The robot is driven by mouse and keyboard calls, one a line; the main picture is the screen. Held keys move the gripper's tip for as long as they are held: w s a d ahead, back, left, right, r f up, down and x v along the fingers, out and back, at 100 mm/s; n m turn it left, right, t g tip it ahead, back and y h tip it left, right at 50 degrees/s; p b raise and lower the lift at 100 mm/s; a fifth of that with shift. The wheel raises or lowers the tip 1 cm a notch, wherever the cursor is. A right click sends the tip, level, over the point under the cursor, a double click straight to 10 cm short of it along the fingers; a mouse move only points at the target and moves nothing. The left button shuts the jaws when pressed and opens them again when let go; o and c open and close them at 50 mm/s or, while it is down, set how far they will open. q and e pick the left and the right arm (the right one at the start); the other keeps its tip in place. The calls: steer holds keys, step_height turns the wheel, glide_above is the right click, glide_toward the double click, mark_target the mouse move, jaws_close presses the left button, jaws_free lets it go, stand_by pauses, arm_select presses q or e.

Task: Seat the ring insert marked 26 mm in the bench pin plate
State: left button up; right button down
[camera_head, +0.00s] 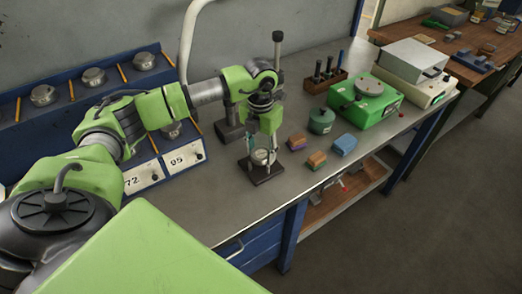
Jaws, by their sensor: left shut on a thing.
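My left arm reaches in from the left over the grey bench. My left gripper (260,150) points down and is shut on a small pale round piece (262,157), which looks like a ring insert. Any size mark on it is too small to read. Directly below is a dark flat plate (267,178) on the bench, which looks like the pin plate. The gripper fingers partly hide the plate and its pin. I cannot tell whether the round piece touches the plate. My right gripper is not in view.
Small coloured blocks (345,144) and a dark green round container (321,120) stand to the right. A green device (366,101) and a wooden tool block (324,80) are farther back. A blue rack with round metal pieces (94,78) stands at left. The front bench surface (215,205) is clear.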

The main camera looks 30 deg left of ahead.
arm_select(q)
steer(key=shift+s+d+f+b, duration=0.1)
steer(key=shift+s+f+b, duration=0.2)
steer(key=shift+f, duration=0.25)
steer(key=shift+s+f+b, duration=0.3)
steer(key=shift+f, duration=0.2)
steer(key=o, duration=1.2)
steer(key=shift+o, duration=1)
steer(key=shift+w+d+f, duration=0.1)
steer(key=shift+w+f, duration=0.05)
steer(key=shift+w, duration=0.1)
steer(key=shift+o, duration=0.6)
steer(key=shift+w+f, duration=0.15)
steer(key=shift+w, duration=0.15)
steer(key=shift+c, duration=1.1)
steer(key=shift+a, duration=0.2)
steer(key=shift+r, duration=0.2)
